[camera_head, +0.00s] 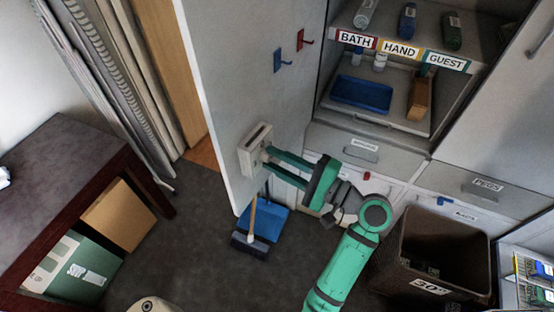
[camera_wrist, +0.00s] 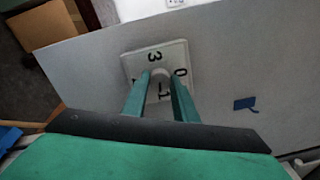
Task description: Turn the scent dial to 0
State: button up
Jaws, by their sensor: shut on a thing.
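The scent dial (camera_wrist: 157,49) is a pale square plate with a round knob (camera_wrist: 160,73), fixed to a light grey door panel. In the wrist view the digits 3, 0 and 1 show around the knob, and a fourth mark at the left is mostly hidden by a finger. A short dark line shows beside the 1; I cannot tell whether it is the pointer. My gripper (camera_wrist: 160,78) has its two green fingers on either side of the knob, shut on it. In the head view the dial housing (camera_head: 250,156) is on the panel, with my gripper (camera_head: 268,160) reaching it from the right.
The open panel (camera_head: 240,75) carries red (camera_head: 305,39) and blue hooks (camera_head: 283,60) above the dial. A broom (camera_head: 250,240) and blue dustpan (camera_head: 270,221) stand below. A brown bin (camera_head: 440,245) is at the right, and a dark table (camera_head: 60,175) at the left.

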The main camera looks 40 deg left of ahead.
jog(key=n, duration=0.5)
jog(key=shift+f+n, duration=0.1)
jog(key=shift+n, duration=0.3)
jog(key=n, duration=0.4)
jog(key=shift+n+g, duration=0.3)
jog(key=n, duration=0.5)
jog(key=shift+n, duration=0.3)
jog(key=n, duration=0.4)
jog(key=shift+w+n+h, duration=0.1)
jog(key=shift+n+h, duration=0.2)
jog(key=shift+f, duration=0.1)
jog(key=o, duration=1.1)
jog(key=shift+c, duration=0.2)
